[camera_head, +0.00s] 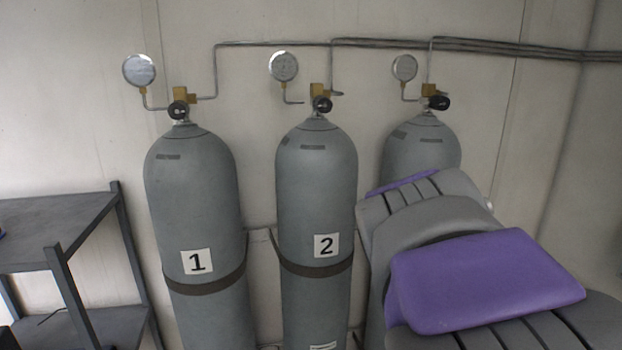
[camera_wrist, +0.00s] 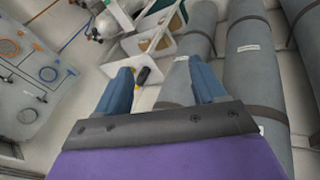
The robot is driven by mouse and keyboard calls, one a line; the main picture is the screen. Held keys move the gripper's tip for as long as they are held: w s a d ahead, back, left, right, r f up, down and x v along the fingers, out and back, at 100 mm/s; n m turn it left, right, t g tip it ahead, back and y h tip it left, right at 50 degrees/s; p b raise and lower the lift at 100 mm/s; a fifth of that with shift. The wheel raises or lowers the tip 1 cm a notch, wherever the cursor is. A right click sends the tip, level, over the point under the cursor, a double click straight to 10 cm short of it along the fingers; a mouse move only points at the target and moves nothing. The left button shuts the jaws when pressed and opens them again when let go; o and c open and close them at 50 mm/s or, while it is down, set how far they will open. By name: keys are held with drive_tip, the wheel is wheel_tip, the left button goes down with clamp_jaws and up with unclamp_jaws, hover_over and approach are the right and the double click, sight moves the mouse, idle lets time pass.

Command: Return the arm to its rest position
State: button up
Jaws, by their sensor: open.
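My arm (camera_head: 485,282), grey with purple covers, reaches in from the lower right in the head view and hides most of the third cylinder (camera_head: 421,147). My gripper (camera_wrist: 160,88) shows in the wrist view with its two blue fingers spread wide and nothing between them. It is not seen in the head view. Cylinder 1 (camera_head: 195,215) and cylinder 2 (camera_head: 317,205) stand upright against the wall, each with a black valve knob at its top.
Round gauges (camera_head: 139,70) and pipes (camera_head: 390,43) run along the wall above the cylinders. A dark shelf (camera_head: 60,222) stands at the left. The wrist view shows white bins (camera_wrist: 150,42) on the floor and a light panel with coloured rings (camera_wrist: 28,85).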

drive_tip(key=s+a+f+g+y, duration=0.1)
drive_tip(key=s+f+g+y, duration=0.1)
drive_tip(key=s+f, duration=0.6)
drive_tip(key=s, duration=0.3)
drive_tip(key=shift+s+f, duration=0.2)
drive_tip(key=s+a+f+y, duration=0.1)
drive_tip(key=s+f, duration=0.1)
drive_tip(key=s, duration=0.2)
drive_tip(key=s+a+f+g+y, duration=0.1)
drive_tip(key=s+a+f, duration=0.1)
drive_tip(key=s+f, duration=0.1)
drive_tip(key=s+a+f+g, duration=0.1)
drive_tip(key=s+f, duration=0.1)
drive_tip(key=s, duration=0.3)
drive_tip(key=shift+s+a+f+n+y, duration=0.3)
drive_tip(key=shift+a+f+y, duration=0.1)
